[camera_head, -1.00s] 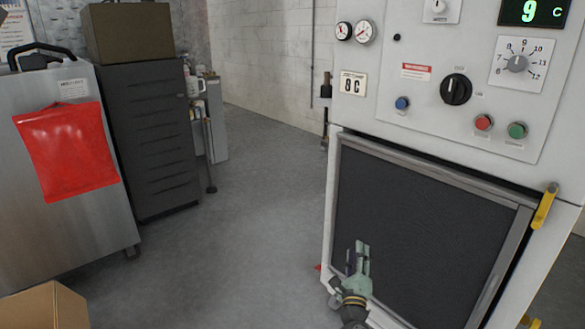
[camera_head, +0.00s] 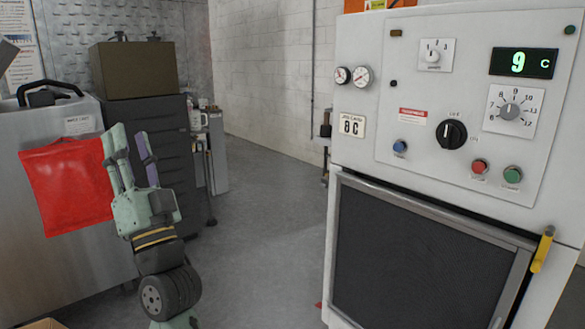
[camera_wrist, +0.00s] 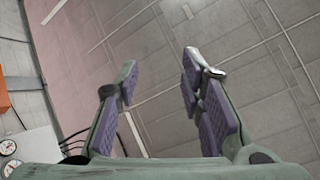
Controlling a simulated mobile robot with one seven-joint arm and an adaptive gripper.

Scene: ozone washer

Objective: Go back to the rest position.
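My gripper (camera_head: 132,162) is raised at the left of the head view, fingers pointing up. It is in front of the dark drawer cabinet and just right of the red pouch. Its two fingers stand apart with nothing between them. In the wrist view, my gripper (camera_wrist: 158,82) also shows its purple-padded fingers spread and empty, with ceiling or upper wall behind them. The white washer (camera_head: 350,215) stands at the right, with its dark front door (camera_head: 425,255) closed.
A red pouch (camera_head: 68,185) hangs on a steel cabinet (camera_head: 75,265) at the left. A brown box (camera_head: 137,70) sits on the dark drawer cabinet (camera_head: 180,150). The grey floor (camera_head: 265,220) between cabinets and washer is clear. A yellow handle (camera_head: 542,250) is on the washer's right edge.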

